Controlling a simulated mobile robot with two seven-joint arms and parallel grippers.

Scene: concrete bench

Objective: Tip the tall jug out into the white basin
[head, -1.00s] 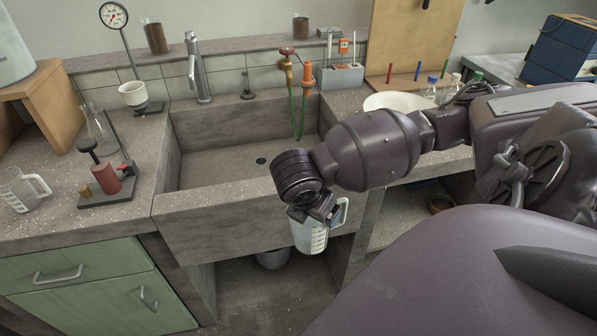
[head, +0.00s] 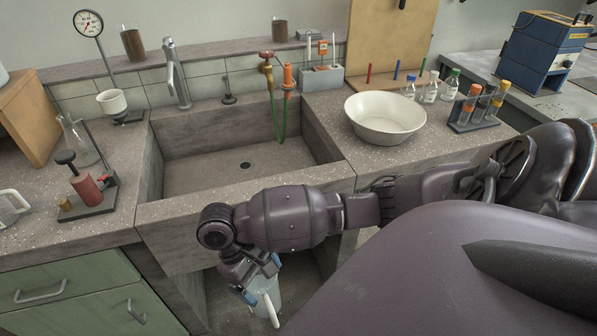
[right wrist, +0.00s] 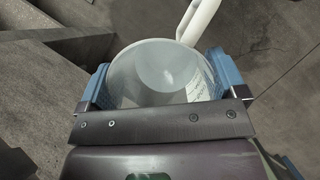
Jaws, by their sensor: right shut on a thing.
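The tall jug (head: 264,300) is a translucent measuring jug with a white handle. My right gripper (head: 258,276) is shut on it and holds it in front of the sink, below the rim of the bench. In the right wrist view the jug (right wrist: 165,75) sits between the two blue finger pads of the gripper (right wrist: 165,88), with its handle at the top; I cannot tell what is in it. The white basin (head: 384,118) is a wide round bowl on the bench right of the sink, well apart from the jug. My left gripper is not in view.
The stone sink (head: 240,160) has a front wall between the jug and the sink's inside. A test tube rack (head: 474,118) and several small bottles (head: 430,88) stand right of and behind the basin. Taps with a green hose (head: 279,110) rise behind the sink.

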